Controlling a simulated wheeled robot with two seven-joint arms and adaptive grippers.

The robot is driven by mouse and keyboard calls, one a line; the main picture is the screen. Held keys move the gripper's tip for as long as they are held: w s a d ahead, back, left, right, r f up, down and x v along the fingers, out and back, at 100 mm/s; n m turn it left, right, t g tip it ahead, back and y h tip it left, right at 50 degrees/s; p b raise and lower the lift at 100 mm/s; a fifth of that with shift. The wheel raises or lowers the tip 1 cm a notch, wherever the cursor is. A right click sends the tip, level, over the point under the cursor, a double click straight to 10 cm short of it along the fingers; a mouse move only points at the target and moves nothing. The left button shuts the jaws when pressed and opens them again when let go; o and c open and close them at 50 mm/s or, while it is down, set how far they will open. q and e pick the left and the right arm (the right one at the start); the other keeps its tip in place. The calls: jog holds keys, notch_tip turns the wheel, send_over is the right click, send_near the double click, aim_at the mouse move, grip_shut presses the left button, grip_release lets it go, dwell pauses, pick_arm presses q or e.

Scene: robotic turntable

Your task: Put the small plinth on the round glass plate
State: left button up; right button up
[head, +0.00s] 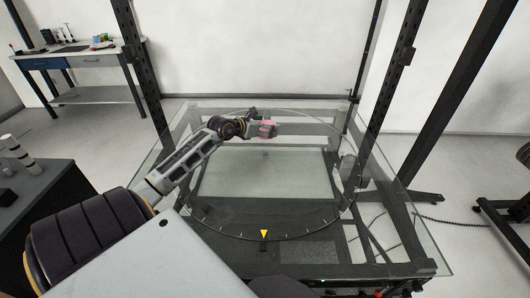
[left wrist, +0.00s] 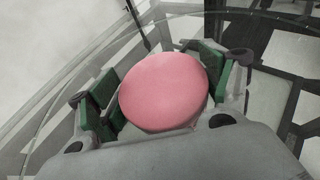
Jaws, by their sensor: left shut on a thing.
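The small plinth is a pink round-topped piece (left wrist: 165,92), held between the green-padded fingers of my left gripper (left wrist: 160,90) in the left wrist view. In the head view the pink plinth (head: 267,129) shows small at the end of my left arm. My left gripper (head: 258,126) is shut on it, over the far part of the round glass plate (head: 317,228). The plate is clear, with a thin marked rim and a yellow triangle at its near edge. I cannot tell whether the plinth touches the glass. My right gripper is not in view.
A dark frame and posts (head: 402,85) stand around the glass table. A dark cabinet (head: 40,195) with pale cylinders (head: 18,152) is at left. A workbench (head: 85,60) stands at the back left. The middle and near parts of the plate are clear.

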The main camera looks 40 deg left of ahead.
pick_arm(q)
jog(key=shift+f, duration=3.15)
jog(key=shift+f+b, duration=0.3)
jog(key=shift+f, duration=1.6)
jog(key=shift+f, duration=0.1)
jog(key=o, duration=1.1)
jog(key=shift+v, duration=6)
